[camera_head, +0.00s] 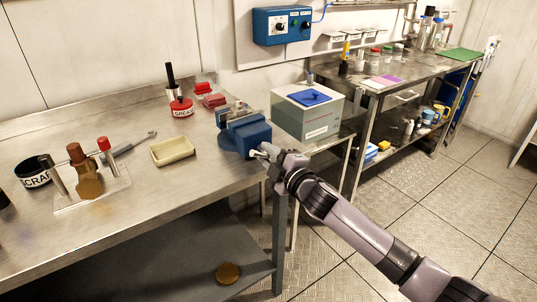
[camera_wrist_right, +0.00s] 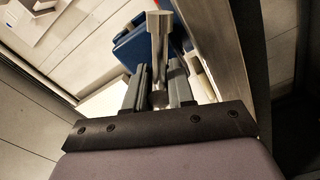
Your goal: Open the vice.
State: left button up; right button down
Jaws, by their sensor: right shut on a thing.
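The blue vice (camera_head: 246,137) sits at the right end of the steel workbench. Its metal handle (camera_head: 262,153) sticks out toward my right gripper. My right gripper (camera_head: 266,155) is at the front of the vice, shut on the handle. In the right wrist view, the handle bar (camera_wrist_right: 158,55) runs between the two fingers of my right gripper (camera_wrist_right: 160,90), with the blue vice body (camera_wrist_right: 135,45) behind it. I cannot tell how far apart the vice jaws are. My left gripper is not in view.
The workbench (camera_head: 150,207) also holds a cream tray (camera_head: 172,151), a red grease pot (camera_head: 181,107) and a clear stand (camera_head: 92,190) with tools. A grey-green box (camera_head: 307,112) with a blue lid stands right of the vice. The floor at right is clear.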

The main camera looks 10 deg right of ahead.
jog(key=shift+f, duration=0.1)
dwell(0.3)
jog(key=c, duration=1)
grip_release()
jog(key=shift+o, duration=0.2)
jog(key=v, duration=0.7)
